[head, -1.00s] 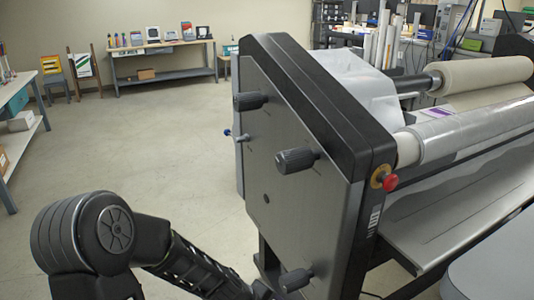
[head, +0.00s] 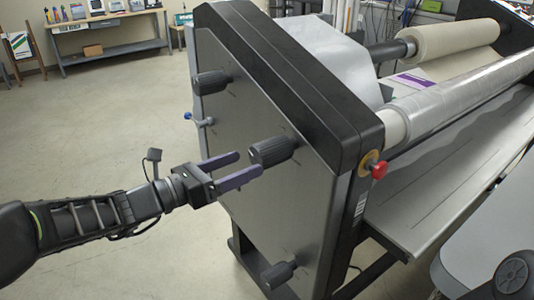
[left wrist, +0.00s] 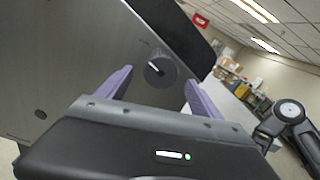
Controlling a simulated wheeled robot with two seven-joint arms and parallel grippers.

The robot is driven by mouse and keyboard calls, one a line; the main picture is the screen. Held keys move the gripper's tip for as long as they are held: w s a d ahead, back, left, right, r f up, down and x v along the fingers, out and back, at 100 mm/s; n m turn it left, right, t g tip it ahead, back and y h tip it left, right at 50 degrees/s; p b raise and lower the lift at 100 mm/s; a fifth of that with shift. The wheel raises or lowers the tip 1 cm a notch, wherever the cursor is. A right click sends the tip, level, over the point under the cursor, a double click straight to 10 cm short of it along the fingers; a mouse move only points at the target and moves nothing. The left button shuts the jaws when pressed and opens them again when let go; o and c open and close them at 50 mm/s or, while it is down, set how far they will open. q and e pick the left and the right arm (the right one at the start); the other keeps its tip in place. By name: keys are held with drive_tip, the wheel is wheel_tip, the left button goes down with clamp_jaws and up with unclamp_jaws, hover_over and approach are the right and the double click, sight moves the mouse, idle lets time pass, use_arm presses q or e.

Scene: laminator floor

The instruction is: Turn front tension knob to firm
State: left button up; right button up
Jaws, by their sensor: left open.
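The laminator's grey side panel (head: 240,205) carries several dark ribbed knobs. The knob nearest my left gripper (head: 272,151) sits at mid-height toward the front.
A red button (head: 379,170) is on the laminator's front edge. Film rollers (head: 460,95) extend right. The floor (head: 110,120) left of the machine is clear.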

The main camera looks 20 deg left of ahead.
sight(268, 155)
use_arm(q)
drive_tip(key=shift+w+d, duration=0.15)
drive_tip(key=shift+d, duration=0.15)
drive_tip(key=p+x, duration=0.1)
drive_tip(key=x, duration=0.6)
drive_tip(key=shift+w, duration=0.15)
drive_tip(key=c, duration=1.4)
